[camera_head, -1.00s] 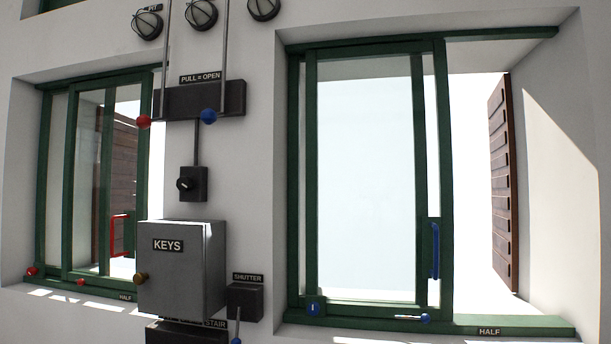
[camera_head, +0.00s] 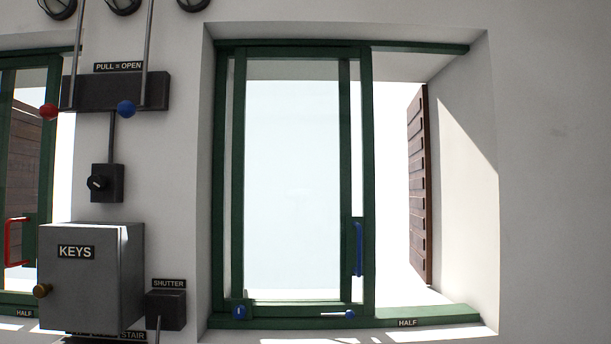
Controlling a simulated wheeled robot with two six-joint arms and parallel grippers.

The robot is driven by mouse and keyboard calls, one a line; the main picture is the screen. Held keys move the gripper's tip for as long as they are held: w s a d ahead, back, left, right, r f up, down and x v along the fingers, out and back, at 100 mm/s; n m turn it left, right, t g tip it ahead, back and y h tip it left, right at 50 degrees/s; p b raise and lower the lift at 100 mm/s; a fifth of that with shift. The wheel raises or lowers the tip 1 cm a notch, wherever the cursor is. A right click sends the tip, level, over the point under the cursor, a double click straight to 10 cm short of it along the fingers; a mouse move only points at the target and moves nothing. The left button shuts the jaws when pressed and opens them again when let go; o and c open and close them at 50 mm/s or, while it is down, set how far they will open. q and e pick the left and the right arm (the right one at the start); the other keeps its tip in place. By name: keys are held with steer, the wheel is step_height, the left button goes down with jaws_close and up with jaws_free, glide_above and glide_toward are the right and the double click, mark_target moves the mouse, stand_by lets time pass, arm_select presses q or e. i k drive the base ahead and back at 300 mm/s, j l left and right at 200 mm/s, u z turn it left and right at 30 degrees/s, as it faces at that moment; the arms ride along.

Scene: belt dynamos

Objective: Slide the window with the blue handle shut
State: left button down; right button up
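The window with the blue handle is the green-framed sliding window (camera_head: 237,180) in the middle of the head view. Its blue handle (camera_head: 358,248) is an upright bar on the right stile of the sliding sash. The sash stands to the left, and the right part of the opening is bare. A blue-knobbed bolt (camera_head: 348,314) lies on the bottom rail, and a small blue-marked fitting (camera_head: 240,310) sits at its lower left corner. Neither of my grippers is in view.
Left of the window are a grey KEYS box (camera_head: 92,275), a SHUTTER switch box (camera_head: 166,309) and a PULL = OPEN box (camera_head: 115,92) with red and blue knobs. Another window with a red handle (camera_head: 14,242) is at the left edge. A brown slatted shutter (camera_head: 419,185) stands beyond the opening.

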mark_target(361, 253)
steer(key=u, duration=2.05)
steer(key=z, duration=2)
steer(key=i+l, duration=0.3)
